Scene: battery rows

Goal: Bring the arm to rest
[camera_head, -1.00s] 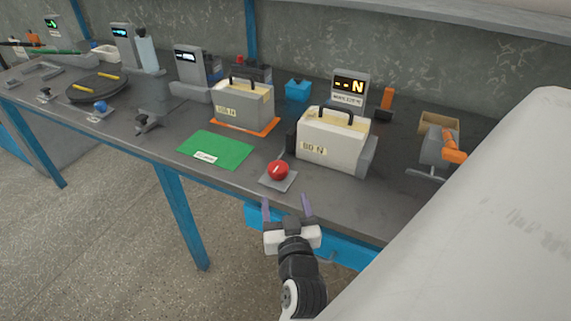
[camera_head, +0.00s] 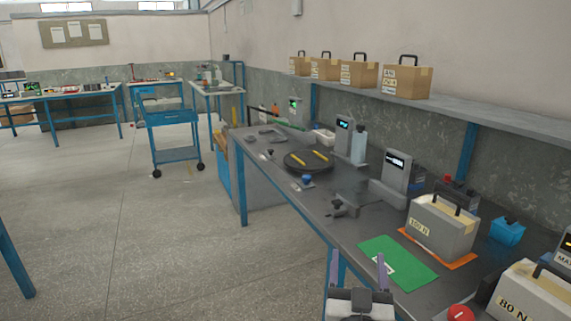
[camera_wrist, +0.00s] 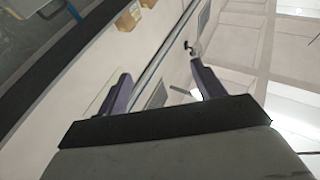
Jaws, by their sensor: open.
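My gripper (camera_head: 358,272) is at the lower middle of the head view, in front of the workbench's front edge. Its two purple fingers stand apart with nothing between them. In the wrist view the fingers of my gripper (camera_wrist: 158,88) also show spread and empty, with the wall and ceiling beyond. The rest of my arm is mostly cut off at the bottom of the head view. The green mat (camera_head: 400,263) on the bench lies just beyond and to the right of the fingers.
The workbench (camera_head: 340,222) carries an 80 N box (camera_head: 530,293), another handled box (camera_head: 440,228) on an orange mat, and a red button (camera_head: 460,313). Cartons (camera_head: 360,73) stand on the wall shelf. A blue cart (camera_head: 172,118) stands farther back. The floor (camera_head: 130,240) at left is open.

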